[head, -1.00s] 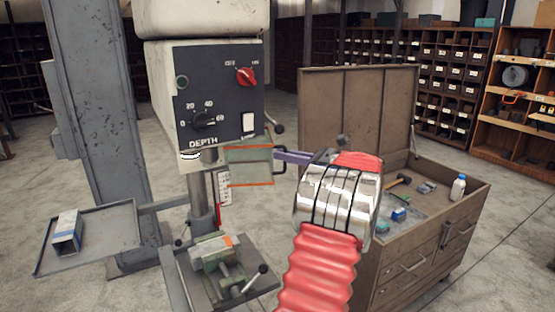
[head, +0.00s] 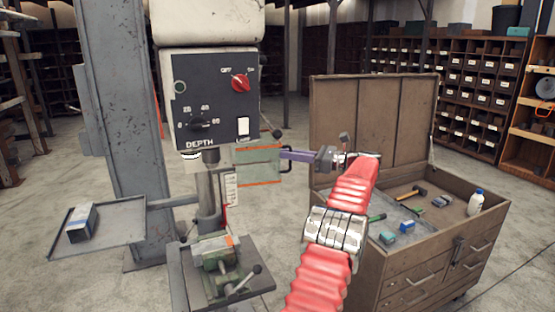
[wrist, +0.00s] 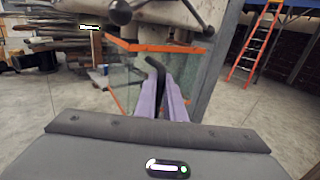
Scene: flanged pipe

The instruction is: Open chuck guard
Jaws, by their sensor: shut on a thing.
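The chuck guard (head: 258,166) is a clear panel with orange edges, below the drill press head (head: 210,98) in the head view. In the wrist view the guard (wrist: 126,72) stands ahead, with its orange top edge across the middle. A dark curved handle (wrist: 153,63) sticks out from the guard. My gripper (head: 288,155) has purple fingers and reaches the guard's right side in the head view. In the wrist view my gripper (wrist: 165,85) is shut on the handle, its fingers on either side of it. The fingertips partly hide the handle.
A vise (head: 218,255) sits on the press table below the guard. A grey side tray (head: 110,238) holds a small box at left. An open tool chest (head: 405,255) stands at right. A feed lever with round knobs (wrist: 120,12) hangs above the guard.

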